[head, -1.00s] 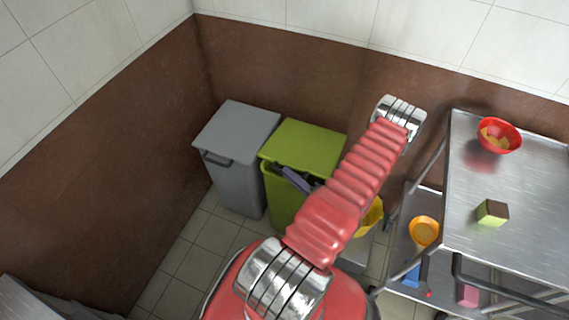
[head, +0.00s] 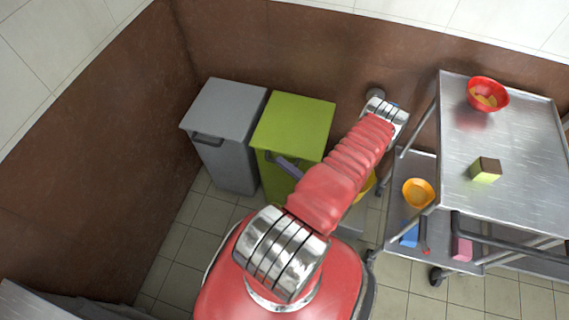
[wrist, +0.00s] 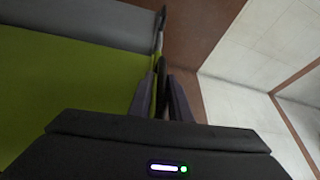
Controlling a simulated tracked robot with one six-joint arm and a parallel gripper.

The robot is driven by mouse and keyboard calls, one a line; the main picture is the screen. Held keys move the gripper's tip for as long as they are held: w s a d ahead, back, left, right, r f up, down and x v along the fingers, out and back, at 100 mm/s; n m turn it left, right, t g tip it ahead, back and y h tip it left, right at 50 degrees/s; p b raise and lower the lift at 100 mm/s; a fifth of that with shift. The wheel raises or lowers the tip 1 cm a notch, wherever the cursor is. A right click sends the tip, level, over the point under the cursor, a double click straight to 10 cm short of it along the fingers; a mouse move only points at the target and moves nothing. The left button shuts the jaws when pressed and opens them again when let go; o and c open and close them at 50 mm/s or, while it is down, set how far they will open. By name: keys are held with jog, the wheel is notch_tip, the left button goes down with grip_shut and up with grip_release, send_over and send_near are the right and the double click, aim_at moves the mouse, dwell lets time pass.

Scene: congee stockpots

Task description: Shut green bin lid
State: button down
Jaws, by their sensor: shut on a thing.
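The green bin (head: 270,182) stands on the floor against the brown wall, beside the grey bin. Its green lid (head: 295,120) lies over the top and looks about level. Whether its front edge sits fully down is hard to tell. My gripper (head: 287,167) is at the lid's front edge, partly hidden behind my red arm. In the wrist view, my gripper (wrist: 162,100) is shut on the dark lid handle (wrist: 162,75), with the green lid (wrist: 75,90) filling the left side.
The grey bin (head: 225,150) stands close at the left, its lid down. A steel trolley (head: 510,135) stands at the right, with a red bowl (head: 487,94) and a green-and-brown block (head: 485,170) on top. Tiled floor (head: 175,245) is clear at the left.

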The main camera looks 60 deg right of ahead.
jog(key=shift+d+f, duration=0.15)
jog(key=shift+f, duration=0.3)
jog(key=c, duration=2)
grip_release()
jog(key=shift+c, duration=0.2)
jog(key=r+v, duration=0.1)
jog(key=v, duration=1.2)
jog(key=shift+s+f, duration=0.4)
jog(key=shift+r, duration=0.1)
